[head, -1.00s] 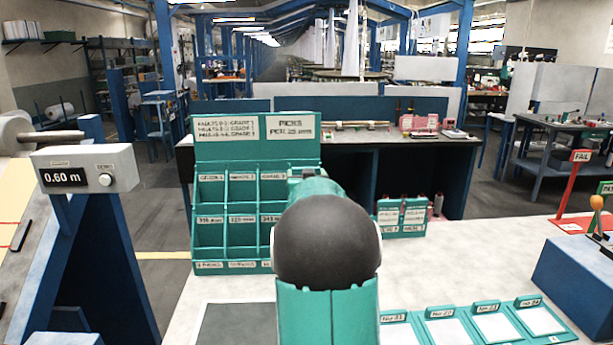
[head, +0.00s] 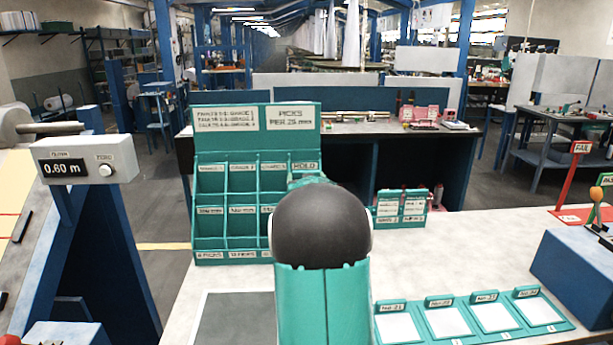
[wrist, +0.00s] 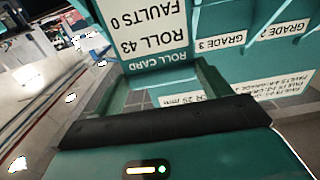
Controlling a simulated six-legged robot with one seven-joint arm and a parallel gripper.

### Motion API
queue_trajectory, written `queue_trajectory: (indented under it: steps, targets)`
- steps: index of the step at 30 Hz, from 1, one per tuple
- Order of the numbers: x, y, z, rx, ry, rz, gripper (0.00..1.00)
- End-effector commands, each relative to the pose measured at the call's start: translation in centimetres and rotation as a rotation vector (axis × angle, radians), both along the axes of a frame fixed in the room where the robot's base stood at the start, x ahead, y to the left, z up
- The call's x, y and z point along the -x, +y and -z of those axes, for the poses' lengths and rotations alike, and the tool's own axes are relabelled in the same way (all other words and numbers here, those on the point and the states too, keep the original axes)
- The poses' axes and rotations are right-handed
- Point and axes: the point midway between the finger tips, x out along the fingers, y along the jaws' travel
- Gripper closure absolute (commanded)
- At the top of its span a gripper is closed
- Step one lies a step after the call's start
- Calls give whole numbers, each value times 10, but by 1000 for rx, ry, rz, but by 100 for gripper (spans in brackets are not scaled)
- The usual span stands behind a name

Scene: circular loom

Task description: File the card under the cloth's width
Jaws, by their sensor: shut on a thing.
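A white and green roll card (wrist: 150,28) shows upside down in the wrist view. It reads ROLL CARD, ROLL 43, FAULTS 0. My gripper (wrist: 160,78) is shut on its green end. In the head view my arm hides the gripper and the card. A green pigeonhole rack (head: 256,110) stands on the bench beyond my arm, with rows of labelled compartments. Top labels include grades and HOLD. The middle row has width labels in mm, too blurred to read surely; the bottom row reads picks. The wrist view shows GRADE 3 (wrist: 222,41) and GRADE 2 labels near the card.
A display (head: 84,162) at left reads 0.60 m. Several numbered green trays (head: 447,323) with white pads lie at front right. A small green holder (head: 401,207) stands right of the rack. A blue block (head: 575,262) and red FAIL sign (head: 580,147) are farther right.

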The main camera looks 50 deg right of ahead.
Motion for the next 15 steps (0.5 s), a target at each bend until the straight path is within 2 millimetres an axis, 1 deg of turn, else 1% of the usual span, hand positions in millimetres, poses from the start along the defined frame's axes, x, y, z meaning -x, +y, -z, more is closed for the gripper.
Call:
queue_trajectory:
  steps: [1, 2, 3, 5, 6, 12, 15]
  targets:
    - [0, 0, 3, -1, 1, 0, 51]
    - [0, 0, 3, 0, 0, 0, 22]
    - [0, 0, 2, 0, 0, 0, 14]
    - [0, 0, 2, 0, 0, 0, 2]
    - [0, 0, 2, 0, 0, 0, 0]
    - [0, 1, 2, 0, 0, 0, 0]
    - [4, 5, 2, -1, 1, 0, 0]
